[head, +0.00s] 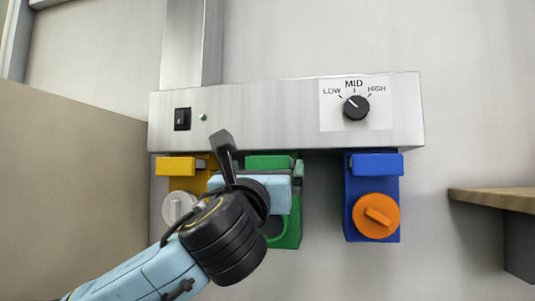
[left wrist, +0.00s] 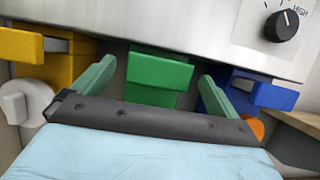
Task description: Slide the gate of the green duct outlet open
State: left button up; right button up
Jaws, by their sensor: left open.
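The green duct outlet (head: 292,232) hangs under the metal box, between a yellow and a blue one. Its gate has a green block-shaped handle (head: 270,160), which also shows in the left wrist view (left wrist: 160,73). My left gripper (head: 256,166) is in front of the green outlet and hides much of it. In the left wrist view my left gripper (left wrist: 157,72) is open, one grey-green finger on each side of the green handle, with visible gaps. It holds nothing. How far the gate is open cannot be told. My right gripper is out of view.
The yellow outlet (head: 176,166) with a white knob (head: 178,207) is at left. The blue outlet (head: 373,165) with an orange knob (head: 376,216) is at right. The metal box (head: 260,115) above has a switch and dial. A wooden shelf (head: 495,197) juts in at far right.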

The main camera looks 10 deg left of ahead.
aim_at(267, 166)
pick_arm(q)
jog(key=shift+p+x, duration=0.4)
jog(key=shift+x, duration=1.2)
